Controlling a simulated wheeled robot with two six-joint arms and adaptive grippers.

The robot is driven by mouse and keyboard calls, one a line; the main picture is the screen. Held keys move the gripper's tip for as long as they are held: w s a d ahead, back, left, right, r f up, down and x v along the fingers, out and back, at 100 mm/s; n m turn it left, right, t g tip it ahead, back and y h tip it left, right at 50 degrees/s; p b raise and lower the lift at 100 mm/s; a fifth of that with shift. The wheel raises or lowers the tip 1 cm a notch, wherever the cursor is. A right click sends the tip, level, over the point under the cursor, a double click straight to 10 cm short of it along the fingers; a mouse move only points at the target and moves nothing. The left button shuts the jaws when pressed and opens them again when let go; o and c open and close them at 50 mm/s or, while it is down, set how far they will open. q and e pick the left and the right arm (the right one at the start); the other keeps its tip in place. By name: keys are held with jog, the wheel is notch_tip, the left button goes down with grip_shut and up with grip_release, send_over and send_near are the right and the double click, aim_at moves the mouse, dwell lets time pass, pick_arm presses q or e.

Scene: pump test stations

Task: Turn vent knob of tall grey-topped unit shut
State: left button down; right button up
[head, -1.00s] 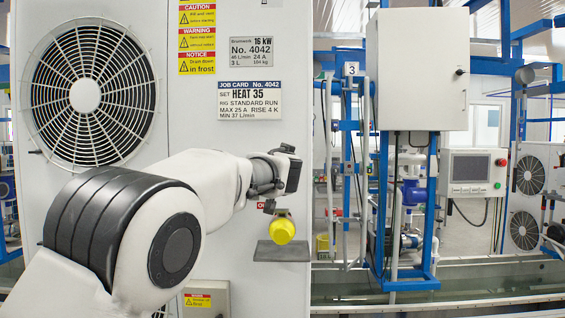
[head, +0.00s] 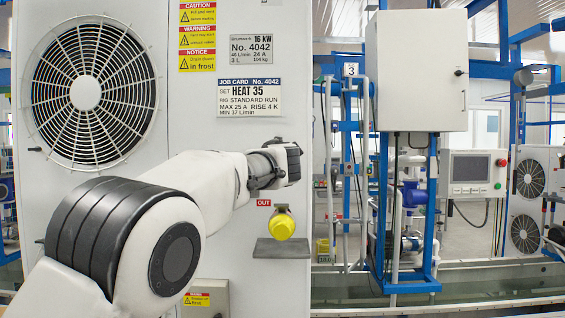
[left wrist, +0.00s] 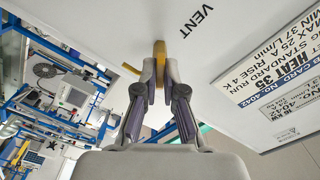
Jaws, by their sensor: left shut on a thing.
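The unit is a large pale cabinet (head: 180,118) on the left of the head view; its top is out of frame. In the left wrist view, the yellow vent knob (left wrist: 159,50) stands out from the pale panel beside the printed word VENT (left wrist: 198,21). My left gripper (left wrist: 160,72) is shut on this knob, with one finger on each side. In the head view my left arm reaches across the cabinet front, and its wrist (head: 276,165) hides the knob and fingers. My right gripper is not in view.
A yellow cap (head: 283,226) hangs below the red OUT label (head: 264,203), above a grey shelf (head: 282,248). The job card (head: 249,99) reads HEAT 35. A blue pipe frame (head: 382,200) and a white box (head: 422,70) stand to the right.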

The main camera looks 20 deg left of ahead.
pick_arm(q)
jog(key=shift+m, duration=3.7)
jog(key=c, duration=1.3)
grip_release()
jog(key=shift+f, duration=0.1)
jog(key=v, duration=1.1)
jog(key=shift+s+d, duration=0.1)
jog(key=shift+s, duration=0.25)
